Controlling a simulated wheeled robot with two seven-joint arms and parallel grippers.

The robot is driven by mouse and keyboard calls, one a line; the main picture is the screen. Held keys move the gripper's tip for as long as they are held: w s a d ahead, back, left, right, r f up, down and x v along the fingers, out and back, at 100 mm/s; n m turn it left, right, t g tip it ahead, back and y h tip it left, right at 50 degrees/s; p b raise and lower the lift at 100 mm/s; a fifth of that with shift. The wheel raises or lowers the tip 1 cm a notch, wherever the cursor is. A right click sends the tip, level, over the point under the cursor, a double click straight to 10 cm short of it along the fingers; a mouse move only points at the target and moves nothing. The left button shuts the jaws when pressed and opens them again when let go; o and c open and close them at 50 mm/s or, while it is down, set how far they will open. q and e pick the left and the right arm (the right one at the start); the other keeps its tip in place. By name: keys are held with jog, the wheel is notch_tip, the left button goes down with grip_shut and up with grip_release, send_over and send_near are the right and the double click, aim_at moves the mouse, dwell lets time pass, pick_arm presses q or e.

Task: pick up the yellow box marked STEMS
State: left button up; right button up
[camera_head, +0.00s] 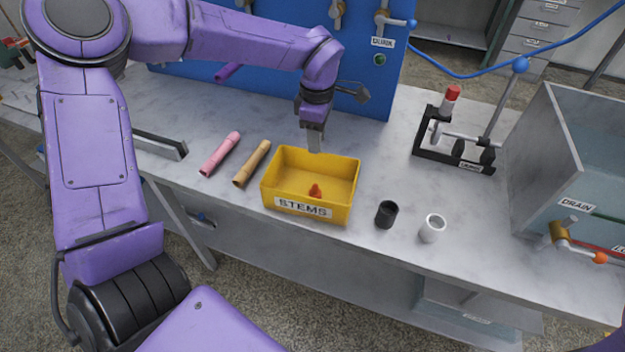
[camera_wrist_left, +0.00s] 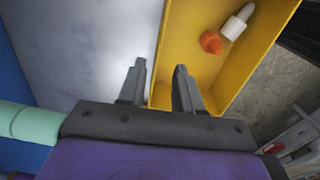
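The yellow box (camera_head: 345,218) marked STEMS sits upright on the bench, open at the top. A small red-orange piece (camera_head: 315,191) lies inside. In the left wrist view, the box (camera_wrist_left: 188,45) holds an orange piece (camera_wrist_left: 211,42) and a white piece (camera_wrist_left: 237,22). My left gripper (camera_head: 315,148) points down at the box's far wall. In the left wrist view, its two fingers (camera_wrist_left: 158,85) are apart, with the wall's rim running between them. I cannot tell whether either finger touches the wall. My right gripper is not in view.
A pink tube (camera_head: 220,155) and a tan tube (camera_head: 252,164) lie left of the box. A black cup (camera_head: 386,214) and a white cup (camera_head: 432,229) stand right of it. A lever press (camera_head: 455,150), a grey tank (camera_head: 560,165) and a blue panel (camera_head: 270,75) stand around.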

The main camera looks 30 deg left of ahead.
aim_at(312, 183)
pick_arm(q)
jog(key=f, duration=0.6)
jog(key=shift+w+d+p, duration=0.25)
jog(key=shift+p, duration=0.05)
grip_shut()
jog(key=shift+r, duration=0.15)
